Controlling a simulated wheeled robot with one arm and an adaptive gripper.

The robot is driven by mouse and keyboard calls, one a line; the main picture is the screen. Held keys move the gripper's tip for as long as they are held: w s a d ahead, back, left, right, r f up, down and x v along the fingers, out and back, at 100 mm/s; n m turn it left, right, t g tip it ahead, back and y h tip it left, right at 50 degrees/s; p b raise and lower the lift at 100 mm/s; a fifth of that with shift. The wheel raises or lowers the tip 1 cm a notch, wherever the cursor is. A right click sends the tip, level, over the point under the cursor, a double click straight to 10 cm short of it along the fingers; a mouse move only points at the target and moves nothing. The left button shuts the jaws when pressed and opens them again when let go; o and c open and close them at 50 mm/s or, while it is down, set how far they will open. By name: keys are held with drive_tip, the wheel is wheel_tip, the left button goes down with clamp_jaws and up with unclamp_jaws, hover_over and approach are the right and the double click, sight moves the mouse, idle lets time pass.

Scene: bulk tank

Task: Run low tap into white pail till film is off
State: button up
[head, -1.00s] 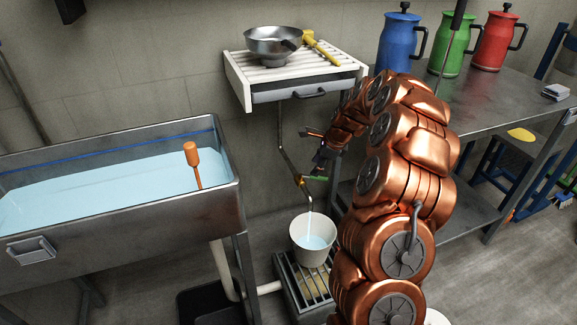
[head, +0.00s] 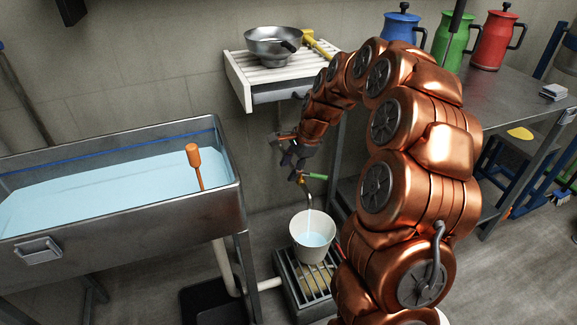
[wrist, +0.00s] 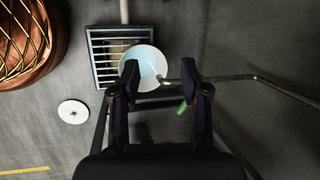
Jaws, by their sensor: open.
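The white pail (head: 313,236) stands on a slatted stand below the low tap, with pale bluish liquid in it. A thin stream runs from the spout (head: 309,199) into the pail. The tap's green lever (head: 317,176) sticks out to the right. My gripper (head: 294,164) is open and empty, just above and left of the lever. In the wrist view the pail (wrist: 151,62) lies beyond the open fingers (wrist: 160,84), and the green lever (wrist: 182,107) shows between them, beside the right finger. I cannot make out any film on the liquid.
The steel tank (head: 120,225) of bluish liquid, with an orange-handled tool (head: 194,158) in it, stands to the left. A white slatted shelf (head: 290,72) with a metal funnel bowl (head: 273,43) is above. The slatted stand (head: 287,284) carries the pail.

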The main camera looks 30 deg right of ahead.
drive_tip(key=shift+s+a+r+n, duration=0.3)
drive_tip(key=shift+s+a, duration=0.1)
drive_tip(key=shift+a, duration=0.1)
